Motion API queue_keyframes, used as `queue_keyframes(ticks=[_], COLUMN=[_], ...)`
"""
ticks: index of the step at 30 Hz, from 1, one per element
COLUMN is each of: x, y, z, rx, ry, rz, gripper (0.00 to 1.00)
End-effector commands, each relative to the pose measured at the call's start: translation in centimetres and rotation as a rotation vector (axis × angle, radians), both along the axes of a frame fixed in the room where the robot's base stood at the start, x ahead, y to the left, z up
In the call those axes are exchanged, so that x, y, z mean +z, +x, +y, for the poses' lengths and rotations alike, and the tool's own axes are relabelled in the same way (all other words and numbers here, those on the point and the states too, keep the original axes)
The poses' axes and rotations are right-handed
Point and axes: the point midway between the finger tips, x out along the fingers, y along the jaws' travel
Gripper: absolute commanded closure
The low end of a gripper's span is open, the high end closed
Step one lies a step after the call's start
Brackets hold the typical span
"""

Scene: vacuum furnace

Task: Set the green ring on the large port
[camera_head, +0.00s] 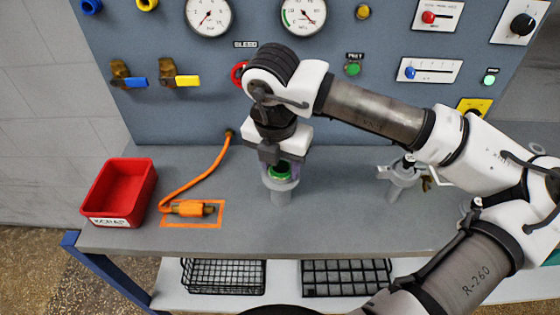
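The green ring (280,171) is at the mouth of a grey upright port (281,189) on the bench, below my gripper. This port looks wider than the other one to the right. My gripper (280,168) points straight down over it, with its fingers on either side of the ring. The fingers are close to the ring, but I cannot tell whether they touch it. I also cannot tell whether the ring rests on the port or hangs just above it. The gripper partly hides the ring's far side.
A smaller grey port with a clamp (403,178) stands to the right. A red bin (119,192) and an orange cable with a connector (190,208) are on the left. The blue-grey panel (210,105) with gauges and valves rises behind. Wire baskets (223,275) sit on the lower shelf.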

Motion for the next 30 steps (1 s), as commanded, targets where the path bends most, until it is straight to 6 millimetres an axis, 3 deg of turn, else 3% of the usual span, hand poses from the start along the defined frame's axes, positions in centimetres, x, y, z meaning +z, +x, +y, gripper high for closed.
queue_keyframes(ticks=[1,6,17,23,30], x=[-0.3,-0.3,0.5,3.9,9.3], y=[-0.1,-0.2,-0.1,-0.5,-1.3], z=[0.0,-0.1,0.0,0.2,0.5], rx=[0.001,0.000,0.000,-0.001,-0.002], ry=[-0.001,-0.002,-0.002,-0.003,-0.002], rz=[0.006,0.007,0.002,-0.001,0.001], gripper=[0.48,0.29,0.29,0.29,0.29])
